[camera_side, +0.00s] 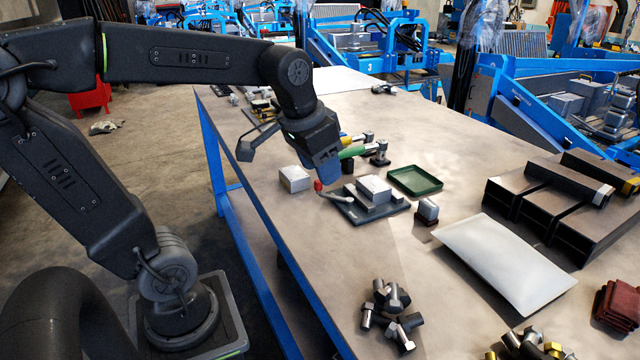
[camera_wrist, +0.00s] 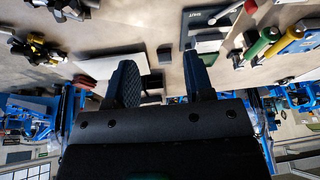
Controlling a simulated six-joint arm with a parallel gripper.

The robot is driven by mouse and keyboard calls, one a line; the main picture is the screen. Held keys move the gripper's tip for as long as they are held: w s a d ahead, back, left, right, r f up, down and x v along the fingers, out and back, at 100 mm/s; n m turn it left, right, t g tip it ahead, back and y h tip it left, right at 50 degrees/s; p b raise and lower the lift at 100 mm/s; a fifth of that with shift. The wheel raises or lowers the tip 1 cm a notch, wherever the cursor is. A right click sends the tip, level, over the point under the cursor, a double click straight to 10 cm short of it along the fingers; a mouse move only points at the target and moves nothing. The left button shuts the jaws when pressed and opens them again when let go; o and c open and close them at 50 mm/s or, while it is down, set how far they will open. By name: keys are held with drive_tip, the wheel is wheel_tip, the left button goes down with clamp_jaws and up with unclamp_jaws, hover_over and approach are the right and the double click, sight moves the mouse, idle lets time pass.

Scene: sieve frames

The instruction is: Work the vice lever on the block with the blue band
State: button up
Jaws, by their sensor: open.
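In the side view, a vice (camera_side: 373,190) with pale grey blocks sits on a dark base plate (camera_side: 352,212). Its grey lever ends in a red knob (camera_side: 318,186) at the left. I cannot make out a blue band on it. My gripper (camera_side: 327,176) is tilted down just above the knob and left of the vice blocks; I cannot tell whether it touches the knob. In the wrist view my gripper (camera_wrist: 160,68) has its two dark fingers apart, with no held thing visible between them.
A pale box (camera_side: 295,179) stands left of the vice. A green tray (camera_side: 415,180) and a small metal block (camera_side: 428,210) lie to its right. Green-handled tools (camera_side: 352,151) lie behind. Several bolts (camera_side: 390,312) lie in front, and a white pad (camera_side: 507,262) right. The table between is clear.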

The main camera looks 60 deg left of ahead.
drive_tip(key=w+a+n+g, duration=0.1)
drive_tip(key=w+a+g, duration=0.1)
drive_tip(key=w+a, duration=0.7)
drive_tip(key=n+g, duration=0.1)
drive_tip(key=g, duration=0.1)
approach(318, 181)
drive_tip(key=shift+h, duration=0.4)
drive_tip(key=f, duration=1)
drive_tip(key=shift+s+a, duration=0.15)
drive_tip(key=shift+a, duration=0.15)
drive_tip(key=shift+c, duration=0.2)
clamp_jaws()
